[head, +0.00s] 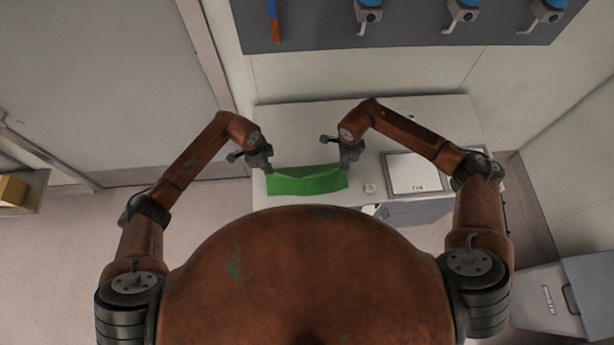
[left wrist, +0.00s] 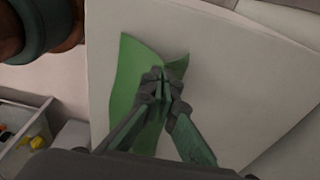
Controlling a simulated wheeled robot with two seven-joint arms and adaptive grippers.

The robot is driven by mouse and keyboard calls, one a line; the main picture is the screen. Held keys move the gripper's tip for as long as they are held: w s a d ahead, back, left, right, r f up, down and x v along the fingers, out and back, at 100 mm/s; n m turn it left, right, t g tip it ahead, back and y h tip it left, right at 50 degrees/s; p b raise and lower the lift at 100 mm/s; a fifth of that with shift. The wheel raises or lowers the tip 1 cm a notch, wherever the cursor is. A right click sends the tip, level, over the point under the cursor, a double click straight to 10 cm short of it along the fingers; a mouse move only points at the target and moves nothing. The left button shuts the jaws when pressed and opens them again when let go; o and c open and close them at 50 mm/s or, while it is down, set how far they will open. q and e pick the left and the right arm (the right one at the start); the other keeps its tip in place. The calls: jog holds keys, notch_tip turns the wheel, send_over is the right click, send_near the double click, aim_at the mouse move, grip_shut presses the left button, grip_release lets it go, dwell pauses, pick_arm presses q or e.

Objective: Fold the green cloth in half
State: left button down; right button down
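The green cloth (head: 307,181) lies on the white table, in front of and between my two grippers. Its far edge dips in the middle and rises towards both far corners. My left gripper (head: 266,168) is at its far left corner. In the left wrist view the left gripper's fingers (left wrist: 166,88) are closed together on the cloth (left wrist: 131,75), and the cloth is puckered up around the fingertips. My right gripper (head: 344,162) is at the far right corner, touching or very close to it. Its fingertips are too small to tell whether they are shut.
The white table (head: 290,118) is clear behind the cloth. A rack with blue-topped tools (head: 400,35) hangs on the back wall.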

pick_arm(q)
notch_tip(320, 180, up, 8)
jog(key=y+p, duration=0.1)
jog(key=p, duration=0.6)
jog(key=shift+d+y, duration=0.3)
jog(key=shift+d, duration=0.05)
jog(key=shift+s+a+f, duration=0.1)
jog(key=shift+s, duration=0.05)
